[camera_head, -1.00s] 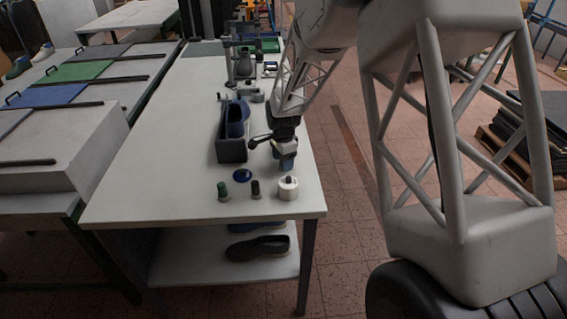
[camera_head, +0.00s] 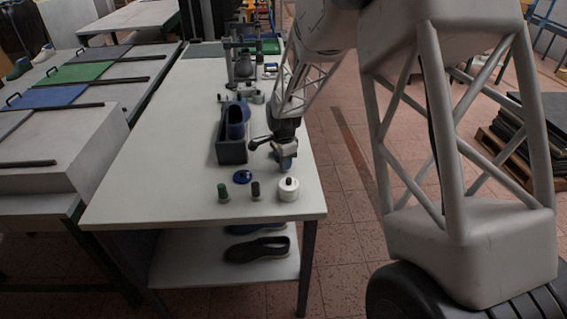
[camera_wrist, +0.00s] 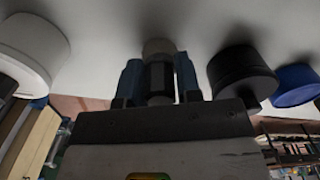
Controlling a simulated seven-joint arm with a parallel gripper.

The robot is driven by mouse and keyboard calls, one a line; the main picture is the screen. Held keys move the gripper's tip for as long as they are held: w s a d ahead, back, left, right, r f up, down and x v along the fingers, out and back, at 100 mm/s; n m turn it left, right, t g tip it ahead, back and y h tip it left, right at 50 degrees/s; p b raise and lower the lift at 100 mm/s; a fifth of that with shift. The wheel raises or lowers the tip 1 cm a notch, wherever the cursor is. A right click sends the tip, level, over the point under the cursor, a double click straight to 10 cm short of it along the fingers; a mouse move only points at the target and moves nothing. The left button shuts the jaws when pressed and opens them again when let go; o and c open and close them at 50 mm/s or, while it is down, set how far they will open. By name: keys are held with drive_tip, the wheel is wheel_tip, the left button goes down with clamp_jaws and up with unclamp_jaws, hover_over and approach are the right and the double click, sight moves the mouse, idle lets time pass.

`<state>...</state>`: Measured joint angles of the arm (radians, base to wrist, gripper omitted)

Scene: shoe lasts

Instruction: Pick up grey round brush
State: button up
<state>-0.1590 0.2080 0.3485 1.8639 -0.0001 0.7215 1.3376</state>
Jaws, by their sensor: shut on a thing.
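My gripper (camera_head: 286,162) is over the right edge of the long white table, behind the white pot (camera_head: 289,189). In the wrist view its two blue-grey fingers (camera_wrist: 158,80) are shut on the grey round brush (camera_wrist: 158,66). The brush has a dark body and a paler grey, rounded far end. In the head view the brush is mostly hidden by my gripper, and I cannot tell clearly whether it touches the table.
A dark small cylinder (camera_head: 255,190), a green-topped one (camera_head: 223,192) and a blue round dish (camera_head: 242,176) stand at the table's near part. A dark tray (camera_head: 231,151) with a blue shoe last (camera_head: 236,122) lies left of my gripper. The near left tabletop is clear.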

drive_tip(key=shift+r, duration=0.15)
drive_tip(key=shift+r, duration=4.85)
drive_tip(key=shift+w, duration=0.1)
drive_tip(key=w, duration=1.8)
drive_tip(key=shift+w+r, duration=0.15)
drive_tip(key=shift+r, duration=0.05)
drive_tip(key=shift+f, duration=0.2)
drive_tip(key=shift+f, duration=2.8)
drive_tip(key=shift+d+f, duration=0.1)
drive_tip(key=shift+f, duration=0.55)
drive_tip(key=shift+r, duration=0.15)
